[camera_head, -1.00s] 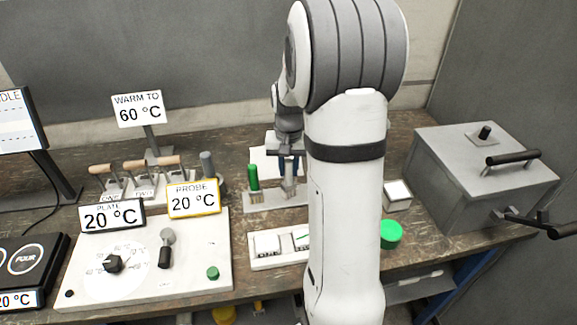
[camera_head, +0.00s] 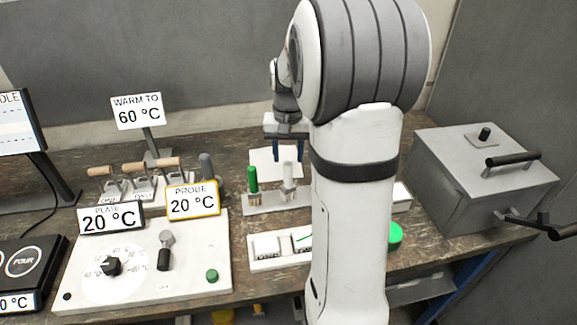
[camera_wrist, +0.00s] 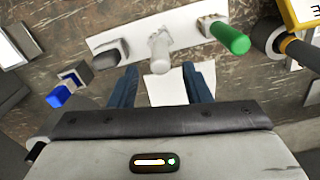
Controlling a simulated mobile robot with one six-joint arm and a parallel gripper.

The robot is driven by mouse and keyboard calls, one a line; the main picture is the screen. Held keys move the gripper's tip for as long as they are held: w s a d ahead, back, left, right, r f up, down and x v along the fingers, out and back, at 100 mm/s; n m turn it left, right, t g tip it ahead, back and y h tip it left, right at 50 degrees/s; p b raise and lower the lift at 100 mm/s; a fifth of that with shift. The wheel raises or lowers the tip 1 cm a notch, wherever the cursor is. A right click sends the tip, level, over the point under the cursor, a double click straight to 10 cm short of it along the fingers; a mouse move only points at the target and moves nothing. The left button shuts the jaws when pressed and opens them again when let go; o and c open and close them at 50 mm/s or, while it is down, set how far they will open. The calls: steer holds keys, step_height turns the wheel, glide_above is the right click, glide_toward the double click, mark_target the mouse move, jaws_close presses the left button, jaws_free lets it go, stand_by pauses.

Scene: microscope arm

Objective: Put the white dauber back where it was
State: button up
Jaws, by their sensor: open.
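The white dauber (camera_head: 288,178) stands upright in the small white rack (camera_head: 262,203), right of the green dauber (camera_head: 252,180). In the wrist view the white dauber (camera_wrist: 160,54) is at the middle of the rack (camera_wrist: 128,34), between the green dauber (camera_wrist: 230,38) and a dark grey piece (camera_wrist: 108,54). My gripper (camera_head: 288,156) is above and behind the white dauber in the head view. In the wrist view my gripper (camera_wrist: 160,86) has its blue fingers wide apart with nothing between them, clear of the dauber. My arm hides the rack's right end in the head view.
A white sheet (camera_wrist: 167,88) lies under my gripper. A blue-tipped item (camera_wrist: 62,92) lies to the left in the wrist view. A control panel (camera_head: 190,255) with signs is left of the rack; a grey box (camera_head: 470,185) with handles stands at right.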

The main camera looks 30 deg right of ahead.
step_height(320, 180, up, 6)
steer(key=s+a+f+n+t, duration=0.1)
steer(key=s+a+n, duration=0.1)
steer(key=s+a, duration=0.5)
steer(key=s+a+f+n+t, duration=0.1)
steer(key=s+a, duration=0.5)
steer(key=s, duration=0.6)
steer(key=shift+a+n+t, duration=0.4)
steer(key=shift+n+t, duration=0.2)
steer(key=shift+n, duration=0.6)
steer(key=shift+s+f, duration=0.1)
steer(key=shift+c, duration=0.8)
